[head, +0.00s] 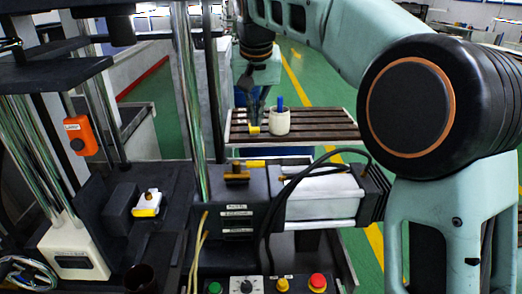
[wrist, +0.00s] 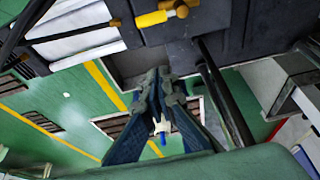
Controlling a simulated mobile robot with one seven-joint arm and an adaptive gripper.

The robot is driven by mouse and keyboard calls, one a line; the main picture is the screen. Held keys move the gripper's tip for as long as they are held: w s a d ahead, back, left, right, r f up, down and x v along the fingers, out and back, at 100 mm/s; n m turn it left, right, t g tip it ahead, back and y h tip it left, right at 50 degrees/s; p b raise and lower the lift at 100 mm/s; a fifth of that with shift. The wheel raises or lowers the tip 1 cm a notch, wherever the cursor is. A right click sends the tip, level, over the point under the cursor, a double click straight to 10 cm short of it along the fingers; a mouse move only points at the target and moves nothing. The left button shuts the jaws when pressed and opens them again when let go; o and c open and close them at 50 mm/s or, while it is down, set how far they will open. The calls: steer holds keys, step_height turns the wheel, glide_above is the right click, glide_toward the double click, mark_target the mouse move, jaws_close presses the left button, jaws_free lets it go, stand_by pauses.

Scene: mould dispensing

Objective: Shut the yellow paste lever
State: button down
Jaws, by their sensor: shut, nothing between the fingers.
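A brass valve (head: 237,173) with a yellow lever (head: 254,163) sits on the dark machine block at the centre of the head view. The lever lies sideways, pointing right towards a silver block. The lever also shows at the top of the wrist view (wrist: 151,19), beside its brass body (wrist: 181,11). A second yellow handle (head: 147,211) is on a fitting further left; I cannot tell which one is the paste lever. My gripper (head: 255,119) is shut and empty, beyond the central valve and apart from it. Its fingers also show in the wrist view (wrist: 164,74).
A slatted table (head: 340,126) behind holds a white cup (head: 279,122) with a blue item and a small yellow object (head: 253,130). Chrome columns (head: 188,90) stand left of the central valve. A black cable (head: 310,165) loops over the silver block (head: 325,190).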

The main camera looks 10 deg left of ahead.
mark_target(250, 166)
steer(key=x, duration=0.9)
steer(key=shift+w+f, duration=0.1)
steer(key=shift+f, duration=0.3)
steer(key=shift+s+f, duration=0.15)
steer(key=shift+s, duration=0.05)
steer(key=shift+s+d+f, duration=0.15)
steer(key=shift+s+d, duration=0.05)
steer(key=shift+s, duration=0.6)
steer(key=shift+s+d+f, duration=0.1)
steer(key=shift+s+d, duration=0.15)
steer(key=shift+s, duration=0.55)
